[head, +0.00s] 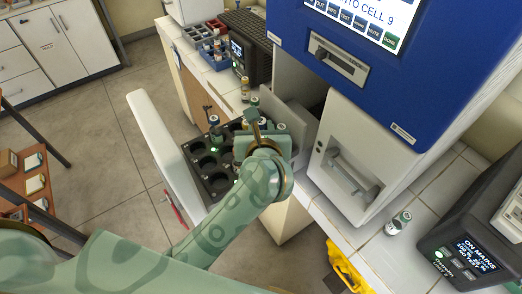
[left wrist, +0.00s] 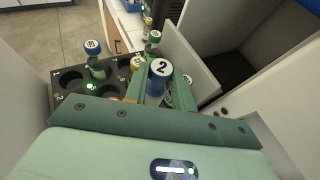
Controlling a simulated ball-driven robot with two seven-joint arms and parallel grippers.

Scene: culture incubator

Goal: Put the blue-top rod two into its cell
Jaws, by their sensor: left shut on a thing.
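The blue-top rod two (left wrist: 160,72) stands between the fingers of my left gripper (left wrist: 158,92), its white cap marked 2 facing up. In the head view my left gripper (head: 262,140) is over the right part of the black rack of round cells (head: 208,182), and my arm hides much of it. The rack also shows in the left wrist view (left wrist: 72,78), with empty cells to the left of the rod and a small green light. I cannot tell whether the rod's lower end is inside a cell. My right gripper is not in view.
Another blue-top rod (left wrist: 93,48) stands in the rack to the left. A green-top rod (left wrist: 154,38) stands behind. The open white door (head: 160,140) flanks the rack. The blue incubator's screen (head: 365,15) reads "INTO CELL 9".

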